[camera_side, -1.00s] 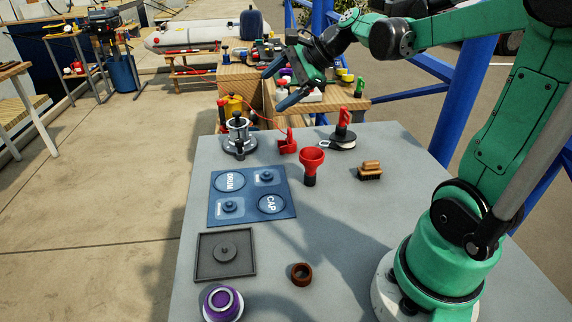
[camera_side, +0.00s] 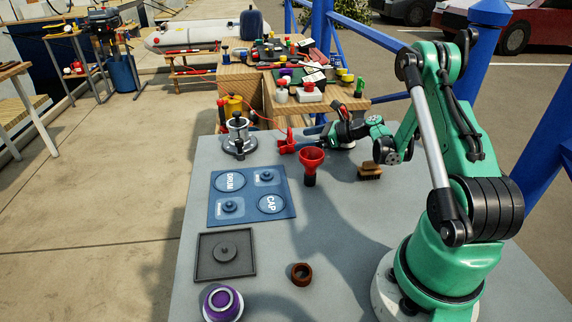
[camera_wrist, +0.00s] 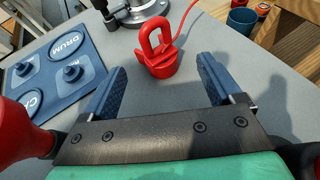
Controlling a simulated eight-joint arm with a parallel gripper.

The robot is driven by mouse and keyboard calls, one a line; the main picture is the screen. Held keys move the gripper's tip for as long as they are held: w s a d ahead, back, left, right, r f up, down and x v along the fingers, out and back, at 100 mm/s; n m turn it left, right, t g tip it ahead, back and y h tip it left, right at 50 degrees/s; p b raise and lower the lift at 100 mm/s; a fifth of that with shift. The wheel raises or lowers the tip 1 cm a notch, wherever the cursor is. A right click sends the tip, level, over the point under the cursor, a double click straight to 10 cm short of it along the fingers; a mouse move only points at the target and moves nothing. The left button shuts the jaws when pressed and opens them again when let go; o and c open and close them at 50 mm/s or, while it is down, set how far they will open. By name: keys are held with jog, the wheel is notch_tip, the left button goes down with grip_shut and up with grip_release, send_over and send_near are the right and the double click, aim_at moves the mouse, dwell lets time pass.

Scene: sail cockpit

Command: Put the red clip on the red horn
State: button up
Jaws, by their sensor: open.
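The red clip (camera_side: 287,142), a small block with a loop handle and a thin red cord, stands on the grey table near its far edge. In the wrist view the clip (camera_wrist: 160,50) is ahead of and between my two blue fingers, near their tips. My gripper (camera_side: 308,139) is open and low over the table, to the right of the clip; its fingertips also show in the wrist view (camera_wrist: 162,75). The red horn (camera_side: 312,158), a flared red cup on a black base, stands upright in front of my gripper. Part of it shows at the wrist view's left edge (camera_wrist: 18,130).
A silver-and-black winch (camera_side: 238,138) stands left of the clip. A brush (camera_side: 370,171) is right of the horn. A blue panel (camera_side: 252,195), a dark tray (camera_side: 202,265), a brown ring (camera_side: 301,274) and a purple-and-white round object (camera_side: 222,303) lie nearer.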

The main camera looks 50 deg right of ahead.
aim_at(293, 141)
jog(key=x, duration=0.5)
jog(key=shift+w+a+f, duration=0.1)
jog(key=shift+w+f, duration=0.15)
jog(key=shift+w, duration=0.05)
grip_shut()
jog(key=shift+r, duration=0.2)
notch_tip(293, 141, up, 19)
jog(key=s+a+r, duration=0.1)
jog(key=a+r, duration=0.3)
jog(key=a, duration=0.7)
jog(key=s+a+r, duration=0.1)
jog(key=a+r, duration=0.3)
jog(key=a, duration=0.7)
jog(key=shift+r, duration=0.25)
